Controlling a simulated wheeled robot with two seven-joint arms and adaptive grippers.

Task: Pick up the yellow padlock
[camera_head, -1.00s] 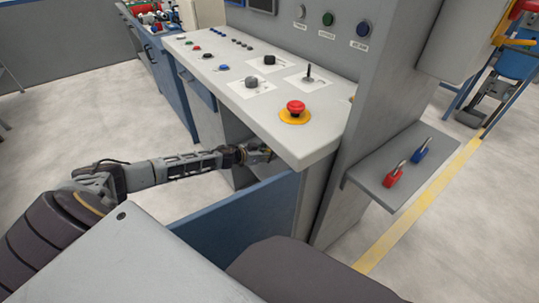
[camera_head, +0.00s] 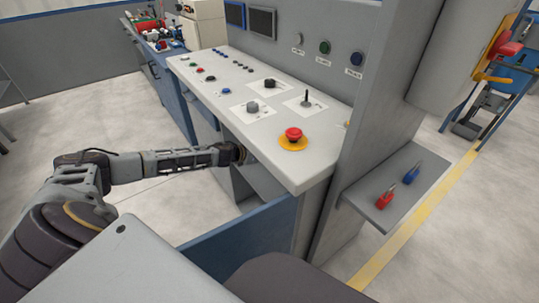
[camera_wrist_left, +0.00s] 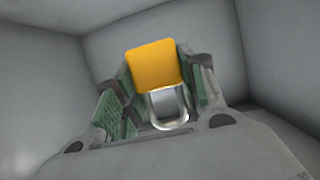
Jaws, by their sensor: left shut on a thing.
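The yellow padlock (camera_wrist_left: 155,66) shows in the left wrist view, with its square yellow body away from the camera and its silver shackle (camera_wrist_left: 169,108) toward it. My left gripper (camera_wrist_left: 157,75) is shut on the padlock, with one green-padded finger on each side. Grey walls of a compartment surround them. In the head view my left arm reaches from the left to the space under the control console (camera_head: 214,112). The gripper's fingers and the padlock are hidden there. My right gripper is not in view.
A red padlock (camera_head: 385,197) and a blue padlock (camera_head: 412,172) rest on a grey side shelf (camera_head: 365,196). A red emergency button (camera_head: 293,134) tops the console's near corner. A blue panel (camera_head: 243,243) stands below the console. Floor at left is clear.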

